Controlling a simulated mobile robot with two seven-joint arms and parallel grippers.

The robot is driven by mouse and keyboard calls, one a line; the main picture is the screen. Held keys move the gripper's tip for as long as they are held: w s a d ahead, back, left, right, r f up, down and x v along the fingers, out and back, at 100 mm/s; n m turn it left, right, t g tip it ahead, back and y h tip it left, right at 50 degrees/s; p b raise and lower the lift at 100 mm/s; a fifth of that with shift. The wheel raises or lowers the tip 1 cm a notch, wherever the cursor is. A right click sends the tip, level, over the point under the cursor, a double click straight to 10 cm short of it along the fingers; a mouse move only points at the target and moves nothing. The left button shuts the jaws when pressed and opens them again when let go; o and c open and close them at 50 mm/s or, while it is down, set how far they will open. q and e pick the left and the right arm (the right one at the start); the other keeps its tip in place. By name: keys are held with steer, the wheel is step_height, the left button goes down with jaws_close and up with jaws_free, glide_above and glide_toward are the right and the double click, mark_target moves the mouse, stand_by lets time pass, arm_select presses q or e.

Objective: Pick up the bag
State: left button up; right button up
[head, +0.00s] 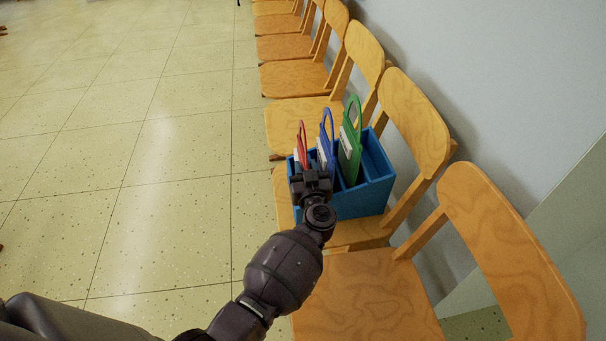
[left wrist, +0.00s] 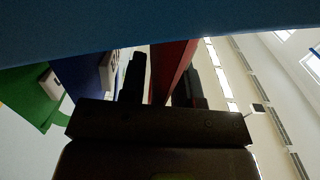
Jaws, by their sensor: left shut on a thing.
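A blue box with compartments (head: 362,203) sits on a wooden chair. A red bag (head: 302,139), a blue bag (head: 326,140) and a green bag (head: 350,145) stand upright in it, handles up. My left gripper (head: 309,176) is at the box's left end, over the lower part of the red bag. In the left wrist view the red bag (left wrist: 171,66) is between the two fingers, and my left gripper is shut on it. The blue bag (left wrist: 85,77) and green bag (left wrist: 30,97) are beside it there. My arm hides the box's near left corner. My right gripper is not in view.
A row of wooden chairs (head: 362,290) runs along the grey wall (head: 480,80) on the right. Their backrests (head: 415,122) rise just right of the box. The tiled floor (head: 140,170) to the left is open and clear.

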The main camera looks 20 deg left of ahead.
mark_target(304, 131)
arm_select(q)
jaws_close()
steer(key=shift+r, duration=0.2)
step_height(304, 131, up, 9)
steer(key=p, duration=0.5)
steer(key=shift+w+r, duration=0.1)
steer(key=shift+r+p, duration=0.3)
steer(key=shift+p, duration=0.1)
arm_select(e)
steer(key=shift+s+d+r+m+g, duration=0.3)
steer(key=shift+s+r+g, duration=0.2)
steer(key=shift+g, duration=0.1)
arm_select(q)
steer(key=shift+f, duration=0.1)
